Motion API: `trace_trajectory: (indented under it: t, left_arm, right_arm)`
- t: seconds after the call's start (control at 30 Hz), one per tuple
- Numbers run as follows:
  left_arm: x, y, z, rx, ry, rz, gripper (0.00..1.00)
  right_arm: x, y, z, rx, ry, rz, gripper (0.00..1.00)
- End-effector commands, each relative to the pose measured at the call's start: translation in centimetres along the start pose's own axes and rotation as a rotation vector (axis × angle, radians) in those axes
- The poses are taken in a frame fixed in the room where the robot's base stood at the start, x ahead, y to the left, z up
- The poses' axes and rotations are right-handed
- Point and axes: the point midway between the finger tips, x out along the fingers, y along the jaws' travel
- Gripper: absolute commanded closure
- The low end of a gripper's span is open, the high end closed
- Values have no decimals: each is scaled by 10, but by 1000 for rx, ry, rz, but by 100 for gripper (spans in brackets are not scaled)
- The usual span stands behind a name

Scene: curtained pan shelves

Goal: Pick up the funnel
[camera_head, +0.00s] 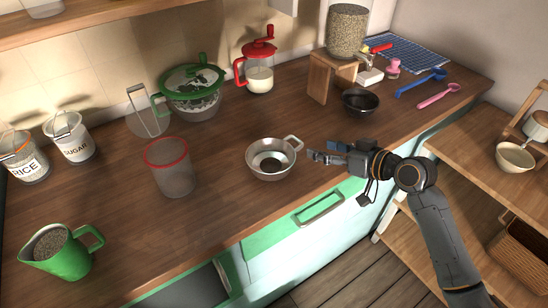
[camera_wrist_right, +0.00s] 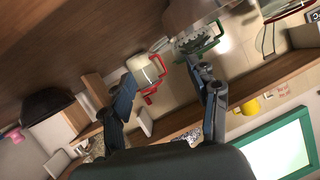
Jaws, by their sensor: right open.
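The funnel (camera_head: 270,150) is a wide silver metal cone with a dark opening in its middle and a loop handle at its upper right. It stands on the wooden counter near the front edge. My right gripper (camera_head: 318,157) is just right of the funnel's handle, apart from it, low over the counter. In the right wrist view its two fingers (camera_wrist_right: 163,74) are spread with nothing held between them. I cannot tell for certain whether the pale shape at the top of that view is the funnel. My left gripper is not in view.
A red-rimmed clear container (camera_head: 173,178) stands left of the funnel. A black bowl (camera_head: 361,109) and wooden stand (camera_head: 320,82) are behind my right gripper. A green bowl (camera_head: 190,108) and red-lidded jar (camera_head: 259,80) stand behind. A green jug (camera_head: 72,264) is front left.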

Motion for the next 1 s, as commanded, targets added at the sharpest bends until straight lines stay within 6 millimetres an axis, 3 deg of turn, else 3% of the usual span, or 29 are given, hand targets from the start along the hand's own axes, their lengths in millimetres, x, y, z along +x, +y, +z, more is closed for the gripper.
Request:
trace_trajectory:
  t: [0.2,0.47,0.8,1.0]
  left_arm:
    - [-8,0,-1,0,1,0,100]
    - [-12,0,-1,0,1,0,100]
    - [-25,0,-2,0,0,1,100]
    - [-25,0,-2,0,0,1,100]
  right_arm:
    - [40,-1,-1,3,0,-1,40]
    - [58,-2,0,1,-1,0,40]
    - [99,-6,3,3,-2,0,40]
    - [105,-5,4,0,-2,1,40]
